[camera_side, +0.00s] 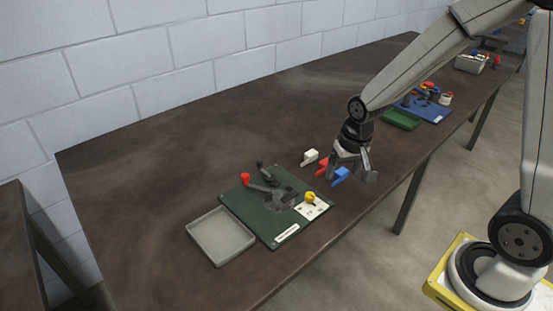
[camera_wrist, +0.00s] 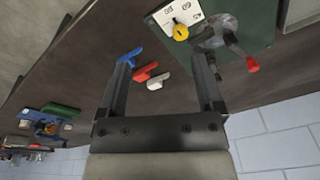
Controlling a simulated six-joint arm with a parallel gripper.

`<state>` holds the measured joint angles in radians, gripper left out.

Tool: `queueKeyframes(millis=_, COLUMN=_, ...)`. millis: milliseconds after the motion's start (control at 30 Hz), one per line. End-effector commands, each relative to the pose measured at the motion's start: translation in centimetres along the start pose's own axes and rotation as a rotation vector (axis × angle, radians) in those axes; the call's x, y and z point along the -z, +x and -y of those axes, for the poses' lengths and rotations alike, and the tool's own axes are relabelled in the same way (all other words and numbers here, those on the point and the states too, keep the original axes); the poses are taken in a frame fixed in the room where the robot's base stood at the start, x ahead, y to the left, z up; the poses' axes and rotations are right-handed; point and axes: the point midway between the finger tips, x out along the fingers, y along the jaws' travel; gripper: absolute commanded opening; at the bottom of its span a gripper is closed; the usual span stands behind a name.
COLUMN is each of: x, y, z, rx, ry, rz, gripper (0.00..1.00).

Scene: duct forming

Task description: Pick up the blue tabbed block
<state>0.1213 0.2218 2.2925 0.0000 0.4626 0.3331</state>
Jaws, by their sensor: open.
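The blue tabbed block (camera_side: 340,176) lies on the brown table near its front edge, partly close to my gripper in the side view. It also shows in the wrist view (camera_wrist: 131,55), just above the tip of the left finger. My gripper (camera_side: 352,176) is open and above the table by the blocks, with nothing between its fingers. In the wrist view the fingers (camera_wrist: 163,58) stand wide apart. A red block (camera_side: 322,167) and a white block (camera_side: 310,157) lie beside the blue one, in a row towards the wall. The exact height of my gripper is hard to tell.
A dark green fixture board (camera_side: 240,205) with a red-knobbed lever and a yellow knob (camera_side: 310,197) stands left of the blocks. A grey tray (camera_side: 222,236) is beside it. A green tray (camera_side: 401,120) and blue board lie farther back. The table's left end is clear.

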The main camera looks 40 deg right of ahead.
Motion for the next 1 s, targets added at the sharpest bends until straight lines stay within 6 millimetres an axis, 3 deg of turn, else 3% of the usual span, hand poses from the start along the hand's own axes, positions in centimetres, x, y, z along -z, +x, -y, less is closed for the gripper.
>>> queueKeyframes(millis=200, x=5.6, y=2.4, z=-2.2, rx=-0.036, ry=0.351, rz=0.043, gripper=0.85)
queueKeyframes(millis=500, x=11.9, y=6.3, z=-6.8, rx=-0.094, ry=0.822, rz=0.087, gripper=0.85)
queueKeyframes(millis=733, x=14.3, y=8.4, z=-9.6, rx=-0.127, ry=1.059, rz=0.106, gripper=0.85)
queueKeyframes(millis=1000, x=14.8, y=8.9, z=-10.2, rx=-0.136, ry=1.118, rz=0.109, gripper=0.85)
